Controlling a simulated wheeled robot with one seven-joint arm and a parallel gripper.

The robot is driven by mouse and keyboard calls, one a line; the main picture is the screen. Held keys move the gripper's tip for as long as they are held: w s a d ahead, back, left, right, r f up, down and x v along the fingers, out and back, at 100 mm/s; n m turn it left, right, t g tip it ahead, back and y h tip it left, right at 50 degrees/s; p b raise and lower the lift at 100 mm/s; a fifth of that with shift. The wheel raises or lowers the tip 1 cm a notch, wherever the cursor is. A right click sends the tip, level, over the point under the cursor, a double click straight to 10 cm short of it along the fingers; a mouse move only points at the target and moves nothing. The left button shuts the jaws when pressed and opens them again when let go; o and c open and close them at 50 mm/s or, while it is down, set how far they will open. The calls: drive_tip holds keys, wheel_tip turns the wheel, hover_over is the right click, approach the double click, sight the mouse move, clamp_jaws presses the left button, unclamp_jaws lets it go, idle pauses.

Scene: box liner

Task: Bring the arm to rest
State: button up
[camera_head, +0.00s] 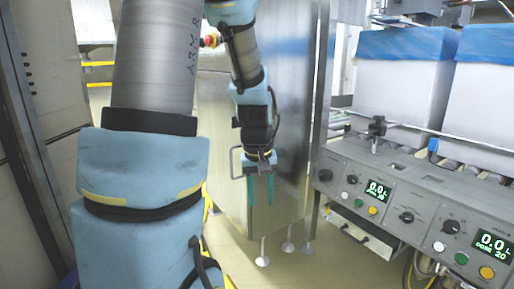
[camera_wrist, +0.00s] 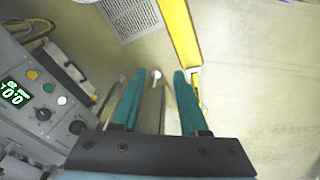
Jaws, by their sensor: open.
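My gripper (camera_head: 260,190) hangs at the end of my arm in the head view, its two green fingers pointing down. The fingers are apart with nothing between them. In the wrist view my gripper (camera_wrist: 158,85) also shows open and empty, with the floor and a metal edge beyond it. The gripper is in front of a tall steel cabinet (camera_head: 290,110) and left of the control panels. My arm's thick blue-covered links fill the left and middle of the head view.
A machine with control panels (camera_head: 400,200) and green displays stands on the right. White boxes with blue liners (camera_head: 400,85) sit above it.

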drive_tip(key=s+a+m, duration=0.2)
drive_tip(key=s+a, duration=0.5)
drive_tip(key=a, duration=0.1)
wheel_tip(320, 180, up, 23)
drive_tip(key=p, duration=2.2)
drive_tip(key=shift+p, duration=0.4)
drive_tip(key=shift+w+f, duration=0.1)
drive_tip(key=shift+f, duration=0.05)
